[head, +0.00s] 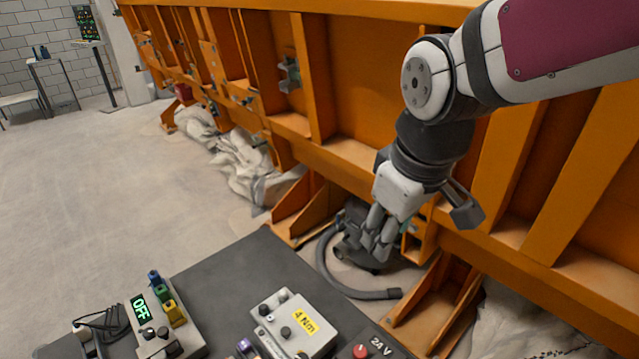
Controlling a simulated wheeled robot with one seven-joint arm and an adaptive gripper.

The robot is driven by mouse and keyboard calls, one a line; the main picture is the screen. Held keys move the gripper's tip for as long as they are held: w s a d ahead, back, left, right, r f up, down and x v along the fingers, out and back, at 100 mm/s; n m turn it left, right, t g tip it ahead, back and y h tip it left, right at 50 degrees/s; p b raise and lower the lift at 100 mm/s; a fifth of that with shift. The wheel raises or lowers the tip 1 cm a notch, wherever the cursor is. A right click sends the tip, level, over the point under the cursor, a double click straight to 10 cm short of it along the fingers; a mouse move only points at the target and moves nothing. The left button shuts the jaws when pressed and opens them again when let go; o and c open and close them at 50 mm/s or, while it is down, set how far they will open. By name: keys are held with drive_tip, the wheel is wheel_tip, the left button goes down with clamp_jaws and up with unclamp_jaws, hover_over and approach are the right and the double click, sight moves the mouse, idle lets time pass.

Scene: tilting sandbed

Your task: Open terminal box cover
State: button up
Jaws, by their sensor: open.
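My gripper (376,240) is open and points down in front of the orange steel frame, right of the picture's middle. Its fingers appear empty. A dark machine (352,222) with a grey hose (322,262) sits low behind and beside the fingers, in an opening of the frame. My gripper hides part of it. I cannot make out a terminal box or its cover for certain. I cannot tell whether the fingers touch anything.
The orange frame (360,150) runs across the back. Crumpled pale sheeting (238,165) lies along the frame. The floor at left is clear.

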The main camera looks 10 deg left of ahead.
drive_tip(key=w+a+f+n+g+b, duration=0.1)
drive_tip(key=w+a+f+n+b, duration=0.3)
drive_tip(key=a+f, duration=0.6)
drive_tip(key=n+g, duration=0.2)
drive_tip(key=n, duration=0.4)
hover_over(286, 331)
wheel_tip(286, 331, down, 12)
drive_tip(key=shift+m+h, duration=0.3)
drive_tip(key=shift+h, duration=0.1)
wheel_tip(286, 331, down, 13)
drive_tip(key=shift+a+r+p, duration=0.1)
drive_tip(key=shift+r+p, duration=0.1)
drive_tip(key=shift+p, duration=0.5)
drive_tip(key=shift+c, duration=0.2)
clamp_jaws()
